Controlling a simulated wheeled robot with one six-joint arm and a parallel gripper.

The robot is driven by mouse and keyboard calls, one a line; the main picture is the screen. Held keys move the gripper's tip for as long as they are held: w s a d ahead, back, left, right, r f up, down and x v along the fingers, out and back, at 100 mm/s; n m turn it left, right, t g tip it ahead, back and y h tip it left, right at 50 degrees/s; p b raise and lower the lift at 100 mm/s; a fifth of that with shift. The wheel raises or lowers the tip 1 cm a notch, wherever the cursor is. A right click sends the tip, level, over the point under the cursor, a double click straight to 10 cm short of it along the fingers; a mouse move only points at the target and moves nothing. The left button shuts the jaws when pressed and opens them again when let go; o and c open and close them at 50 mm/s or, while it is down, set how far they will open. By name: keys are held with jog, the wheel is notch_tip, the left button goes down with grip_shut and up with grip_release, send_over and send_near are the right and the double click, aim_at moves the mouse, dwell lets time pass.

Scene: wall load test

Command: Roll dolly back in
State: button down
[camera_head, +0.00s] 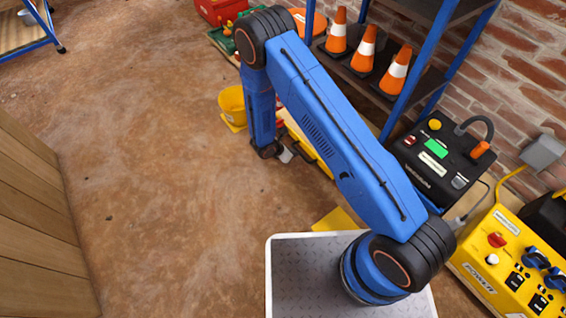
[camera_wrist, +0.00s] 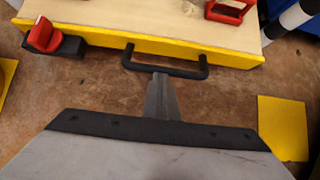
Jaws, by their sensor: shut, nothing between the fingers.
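The dolly is a flat pale wooden deck with a yellow front edge (camera_wrist: 95,38) and a black bar handle (camera_wrist: 190,73), seen across the top of the wrist view. My gripper (camera_wrist: 161,80) is shut and empty, its tip at the middle of the handle. I cannot tell whether it touches the bar. In the head view my gripper (camera_head: 287,155) is low near the floor, beside the dolly's yellow edge (camera_head: 312,151). My arm hides most of the dolly there.
A shelf (camera_head: 378,82) with orange cones stands behind. A yellow bucket (camera_head: 232,104) is left of my arm. A black tester (camera_head: 440,160) and a yellow power box (camera_head: 513,262) stand at right. A wooden panel (camera_head: 40,215) is at left. Open floor lies between.

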jog(key=w+d, duration=0.3)
jog(key=d, duration=0.2)
jog(key=w+d, duration=0.4)
jog(key=d, duration=0.2)
jog(key=w+d, duration=0.4)
jog(key=d, duration=0.2)
jog(key=shift+w, duration=0.2)
jog(key=shift+w+d, duration=0.3)
jog(key=shift+w+d+r, duration=0.1)
